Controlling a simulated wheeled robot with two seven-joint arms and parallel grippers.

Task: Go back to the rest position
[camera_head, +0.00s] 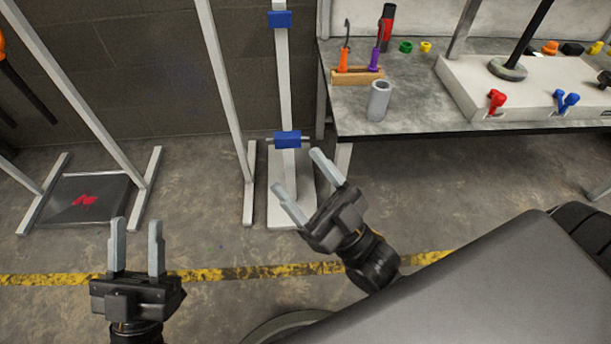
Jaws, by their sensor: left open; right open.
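My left gripper (137,248) is at the lower left of the head view. Its two grey fingers point up the picture and are apart, with nothing between them. My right gripper (307,184) is near the middle, tilted toward the upper left. Its fingers are spread and empty. It appears in front of the foot of a white post (285,90) with blue clamps (287,139). I cannot tell how far it is from the post, but it holds nothing.
A grey workbench (420,115) at the upper right carries a wooden tool holder (357,76), a grey cup (379,100) and a white box (470,77). A white frame (145,190) stands at left. A yellow line (230,273) crosses the open floor.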

